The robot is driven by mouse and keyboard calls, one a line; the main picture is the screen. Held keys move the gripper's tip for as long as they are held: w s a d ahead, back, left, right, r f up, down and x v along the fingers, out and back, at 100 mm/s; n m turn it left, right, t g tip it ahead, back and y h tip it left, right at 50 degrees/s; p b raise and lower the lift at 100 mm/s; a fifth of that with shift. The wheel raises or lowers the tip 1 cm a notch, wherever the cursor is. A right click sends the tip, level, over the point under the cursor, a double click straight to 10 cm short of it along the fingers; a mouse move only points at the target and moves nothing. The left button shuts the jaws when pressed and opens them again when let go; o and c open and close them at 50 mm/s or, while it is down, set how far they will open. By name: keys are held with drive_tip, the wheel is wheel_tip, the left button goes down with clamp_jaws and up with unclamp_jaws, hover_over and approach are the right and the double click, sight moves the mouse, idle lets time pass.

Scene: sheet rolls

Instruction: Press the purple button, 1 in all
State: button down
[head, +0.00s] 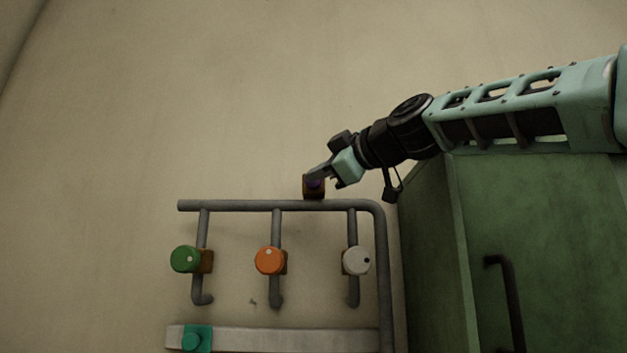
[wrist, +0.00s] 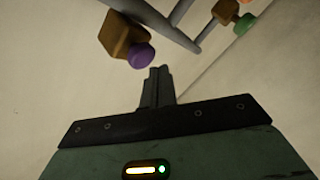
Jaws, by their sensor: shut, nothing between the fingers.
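The purple button (wrist: 142,56) sits on a brown block (wrist: 118,35) in the wrist view. In the head view the button (head: 315,183) shows as a small dark purple patch on its block, above the top grey pipe and partly hidden by my gripper. My gripper (head: 312,174) is shut and empty, right at the button in the head view. In the wrist view the shut fingertips (wrist: 158,72) lie just below and to the right of the button, with a narrow gap in the picture. I cannot tell whether they touch.
Below on the pipe frame (head: 250,205) are a green knob (head: 184,259), an orange knob (head: 269,261) and a white knob (head: 356,261). A teal piece (head: 196,339) sits on a pale rail at the bottom. A green cabinet (head: 432,240) stands at right. The wall above is clear.

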drive_tip(key=shift+w, duration=0.1)
idle(0.5)
drive_tip(key=shift+w, duration=0.35)
drive_tip(key=shift+w, duration=0.55)
idle(0.8)
drive_tip(key=shift+s, duration=0.15)
drive_tip(key=shift+s+b, duration=0.55)
drive_tip(key=shift+s, duration=0.25)
drive_tip(key=shift+s+a+b, duration=0.1)
drive_tip(key=shift+s+b, duration=0.95)
drive_tip(key=shift+s, duration=1.45)
